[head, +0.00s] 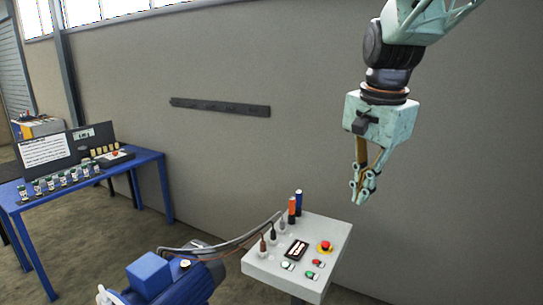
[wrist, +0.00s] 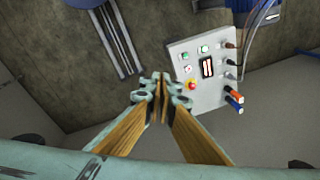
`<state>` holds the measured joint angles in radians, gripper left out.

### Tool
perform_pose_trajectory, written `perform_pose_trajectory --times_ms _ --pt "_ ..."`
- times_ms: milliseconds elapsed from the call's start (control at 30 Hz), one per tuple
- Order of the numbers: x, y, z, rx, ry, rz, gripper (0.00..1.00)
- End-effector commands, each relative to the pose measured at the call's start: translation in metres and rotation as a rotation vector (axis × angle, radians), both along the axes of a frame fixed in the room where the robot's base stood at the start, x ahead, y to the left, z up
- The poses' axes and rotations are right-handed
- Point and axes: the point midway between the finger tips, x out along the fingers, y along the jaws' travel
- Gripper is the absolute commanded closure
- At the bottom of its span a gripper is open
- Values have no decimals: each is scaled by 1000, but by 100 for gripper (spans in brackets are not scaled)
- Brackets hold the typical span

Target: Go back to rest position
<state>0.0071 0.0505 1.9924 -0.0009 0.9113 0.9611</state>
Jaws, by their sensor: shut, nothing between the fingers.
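My gripper (head: 363,199) hangs from my pale green arm at the upper right of the head view, in the air and pointing down. Its fingers are shut with nothing between them. The gripper (wrist: 157,80) also fills the middle of the wrist view, its fingertips together. It is apart from the grey control panel (head: 258,265), above it and to its right in the head view. The panel also shows in the wrist view (wrist: 181,52), to the right of the fingertips. It carries a red emergency button (head: 325,246).
A blue motor-like machine (head: 150,273) is at the front. A blue table (head: 150,160) with several small jars stands at the left. A dark rack (head: 220,107) hangs on the wall.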

Motion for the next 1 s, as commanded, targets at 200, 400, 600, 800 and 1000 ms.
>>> perform_pose_trajectory --times_ms 200,400,600,800,1000 --pt "-41 1 8 -21 -20 108 100" --pt "-78 1 11 -43 -35 207 100" --pt "-115 2 11 -66 -51 306 100" --pt "-151 2 9 -91 -67 405 100" --pt "-188 3 4 -118 -82 503 100"
